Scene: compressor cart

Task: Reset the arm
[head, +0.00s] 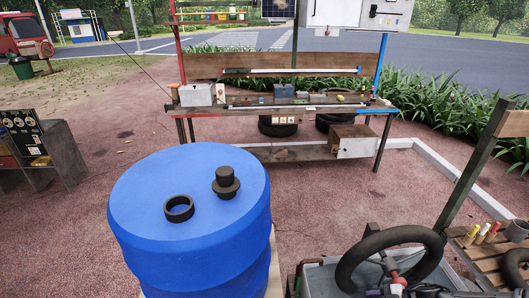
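Neither of my grippers shows in the head view, and no part of my arms can be made out with certainty. A large blue barrel (150,210) stands in front. On its top lie a black ring (179,209) and, to the right of it, a black stepped cap (226,182), apart from each other.
A wooden workbench (285,102) with small parts and tires below stands at the back. A dark cabinet (55,155) is at the left. A wooden rack (485,250) with colored handles is at the right. Open gravel (330,200) lies between barrel and bench.

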